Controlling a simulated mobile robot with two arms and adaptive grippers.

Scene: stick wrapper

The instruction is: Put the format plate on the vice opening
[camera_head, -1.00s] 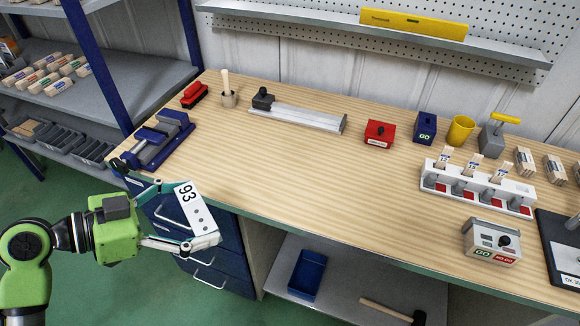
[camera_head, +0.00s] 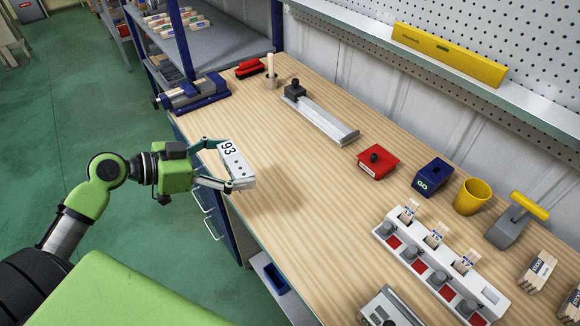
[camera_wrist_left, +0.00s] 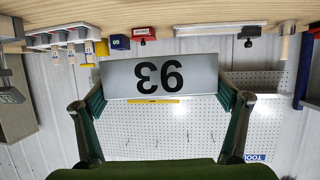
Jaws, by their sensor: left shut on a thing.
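The format plate (camera_head: 236,165) is a light grey plate marked 93 with dark holes. My left gripper (camera_head: 217,165) is shut on it and holds it above the table's front edge. In the left wrist view the plate (camera_wrist_left: 160,77) sits between the two fingers (camera_wrist_left: 160,90), its number upside down. The blue vice (camera_head: 195,94) stands at the table's far left corner, beyond and to the left of the plate, apart from it. Its opening is too small to make out here. My right gripper is not in view.
The wooden table (camera_head: 300,190) is clear around the plate. A red box (camera_head: 377,162) and a white stick holder (camera_head: 437,268) stand right.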

